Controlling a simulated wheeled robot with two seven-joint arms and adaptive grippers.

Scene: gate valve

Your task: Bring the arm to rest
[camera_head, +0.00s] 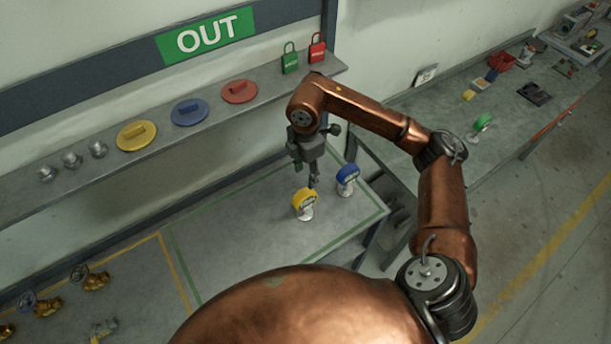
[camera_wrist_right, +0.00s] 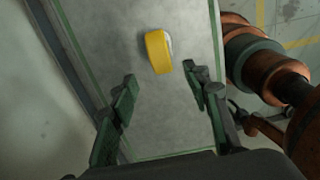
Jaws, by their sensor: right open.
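My right arm (camera_head: 440,200) reaches out over the table and bends down at the wrist. My right gripper (camera_head: 313,180) points down just above and behind a yellow-rimmed gauge (camera_head: 304,203) on the grey table (camera_head: 235,240). In the right wrist view the gripper's two fingers (camera_wrist_right: 160,92) are wide apart and nothing is between them. The yellow gauge (camera_wrist_right: 158,52) stands beyond the fingertips there, apart from them. A blue gauge (camera_head: 347,178) stands to the right of the yellow one. My left gripper is not in view.
A shelf (camera_head: 60,192) behind the table holds yellow (camera_head: 136,135), blue (camera_head: 189,111) and red (camera_head: 239,91) discs, plus green (camera_head: 290,62) and red (camera_head: 317,50) padlocks near my wrist. A cluttered bench (camera_head: 505,115) stands at right. Brass valves (camera_head: 96,281) sit at lower left. The marked table area is mostly clear.

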